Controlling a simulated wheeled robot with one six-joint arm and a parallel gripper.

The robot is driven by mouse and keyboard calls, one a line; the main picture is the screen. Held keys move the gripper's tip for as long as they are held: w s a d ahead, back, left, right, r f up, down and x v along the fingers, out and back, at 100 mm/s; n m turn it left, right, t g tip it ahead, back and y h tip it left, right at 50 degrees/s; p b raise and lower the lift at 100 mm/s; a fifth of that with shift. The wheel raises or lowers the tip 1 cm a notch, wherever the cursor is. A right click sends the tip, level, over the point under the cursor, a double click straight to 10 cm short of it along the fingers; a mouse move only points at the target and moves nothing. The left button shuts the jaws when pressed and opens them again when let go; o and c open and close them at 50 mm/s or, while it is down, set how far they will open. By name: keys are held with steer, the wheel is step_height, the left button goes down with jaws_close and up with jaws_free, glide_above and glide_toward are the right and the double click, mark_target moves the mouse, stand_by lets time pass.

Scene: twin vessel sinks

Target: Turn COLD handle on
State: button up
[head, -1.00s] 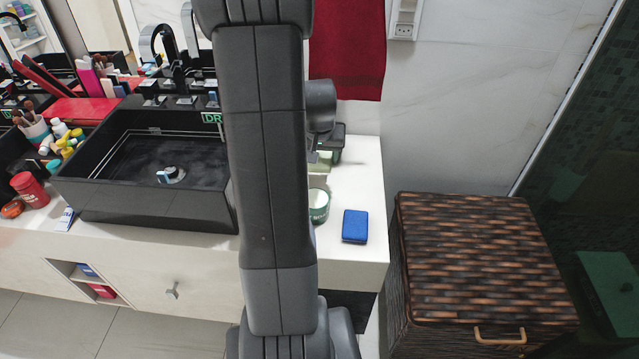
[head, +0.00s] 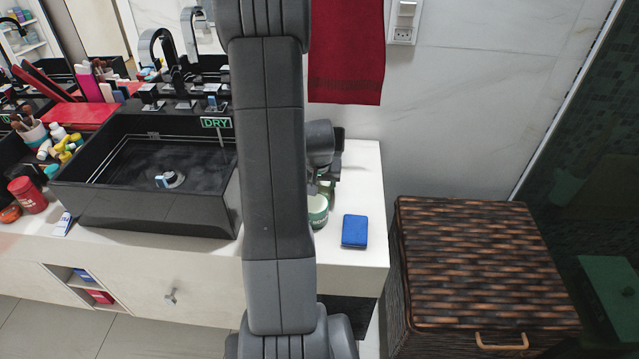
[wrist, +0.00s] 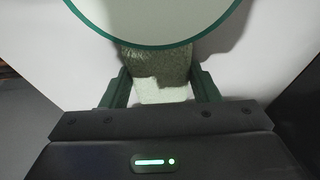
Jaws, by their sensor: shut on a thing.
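The black tap (head: 178,75) stands behind the black vessel sink (head: 160,215). Small handles sit on either side of its base; the right one (head: 212,103) shows a bluish mark, and no COLD label is legible. My gripper (wrist: 160,88) is away from the tap, at the right end of the counter. Its dark green fingers are shut on a pale green speckled block (wrist: 157,65). In the head view my arm and wrist mostly hide the gripper and block, just behind the green and white jar (head: 317,212).
The jar's round top (wrist: 160,12) shows close ahead in the wrist view. A blue box (head: 354,231) lies on the white counter (head: 362,180). A green DRY sign (head: 216,122) is at the sink's back edge. A wicker hamper (head: 480,265) stands at right.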

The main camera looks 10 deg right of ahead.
steer(key=o, duration=1)
steer(key=shift+c, duration=0.2)
steer(key=shift+r+p, duration=0.3)
steer(key=shift+r, duration=0.25)
steer(key=v, duration=1.1)
steer(key=shift+s+p, duration=0.2)
steer(key=shift+p, duration=0.1)
